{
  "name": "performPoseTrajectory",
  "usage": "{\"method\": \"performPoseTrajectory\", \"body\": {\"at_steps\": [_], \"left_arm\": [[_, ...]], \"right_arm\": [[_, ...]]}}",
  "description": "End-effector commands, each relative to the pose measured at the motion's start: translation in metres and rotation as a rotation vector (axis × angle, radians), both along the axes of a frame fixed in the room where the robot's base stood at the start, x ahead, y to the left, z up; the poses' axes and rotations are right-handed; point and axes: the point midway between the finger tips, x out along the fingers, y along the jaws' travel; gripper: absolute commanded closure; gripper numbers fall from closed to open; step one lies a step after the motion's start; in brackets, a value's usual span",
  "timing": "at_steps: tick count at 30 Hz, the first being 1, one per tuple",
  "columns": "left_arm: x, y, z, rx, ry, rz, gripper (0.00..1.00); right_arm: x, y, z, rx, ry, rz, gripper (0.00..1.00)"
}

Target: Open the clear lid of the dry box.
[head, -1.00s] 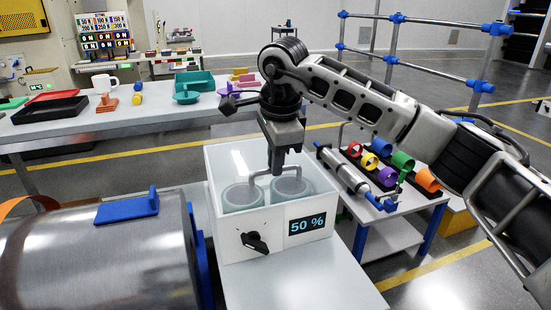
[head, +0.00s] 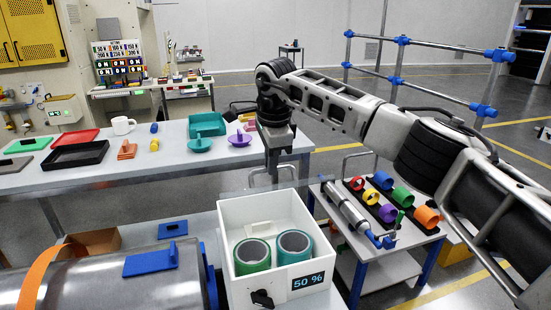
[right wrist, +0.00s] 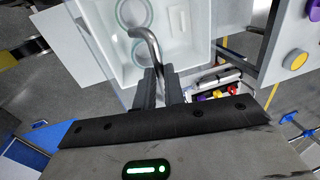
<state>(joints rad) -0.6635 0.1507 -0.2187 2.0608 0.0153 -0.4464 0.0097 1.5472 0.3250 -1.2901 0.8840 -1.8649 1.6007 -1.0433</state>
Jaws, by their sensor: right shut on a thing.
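The white dry box (head: 236,287) stands on the bench at the lower middle of the head view, with a 50 % display and a black knob on its front. Its top is open. A green roll (head: 252,256) and a teal roll (head: 294,246) show clearly inside. My right gripper (head: 272,172) is shut on the grey bar handle (head: 250,179) of the clear lid, above the box's back edge. The lid pane is raised there and barely visible. The right wrist view shows the curved handle (right wrist: 146,42) between the fingers (right wrist: 160,84). My left gripper is out of view.
A metal drum (head: 110,285) with a blue bracket lies left of the box. Behind is a long table (head: 100,182) with trays and coloured parts. A cart (head: 395,262) with coloured rings stands at the right.

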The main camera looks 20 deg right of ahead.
Motion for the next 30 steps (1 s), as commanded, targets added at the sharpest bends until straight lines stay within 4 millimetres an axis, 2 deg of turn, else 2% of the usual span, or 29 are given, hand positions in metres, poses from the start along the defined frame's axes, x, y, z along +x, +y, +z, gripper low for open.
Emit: {"method": "performPoseTrajectory", "body": {"at_steps": [1, 6, 20, 21, 23, 30], "left_arm": [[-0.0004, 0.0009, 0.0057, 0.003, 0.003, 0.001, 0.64], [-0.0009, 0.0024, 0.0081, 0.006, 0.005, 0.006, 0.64], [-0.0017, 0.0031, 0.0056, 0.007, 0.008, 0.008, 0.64], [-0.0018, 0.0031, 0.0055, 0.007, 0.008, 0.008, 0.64], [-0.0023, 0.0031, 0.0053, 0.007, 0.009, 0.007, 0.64], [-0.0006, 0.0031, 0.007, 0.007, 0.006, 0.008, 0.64]], "right_arm": [[0.005, -0.0009, -0.0001, -0.004, -0.003, -0.004, 1.0], [0.0117, -0.0016, 0.0012, -0.006, -0.002, -0.004, 1.0], [0.0141, -0.0021, -0.0002, -0.005, -0.002, -0.004, 1.0], [0.014, -0.0022, -0.0001, -0.005, -0.002, -0.005, 0.81], [0.0138, -0.002, 0.0003, -0.004, -0.002, -0.005, 0.67], [0.0139, -0.0009, 0.004, 0.0, -0.004, -0.003, 0.67]]}}
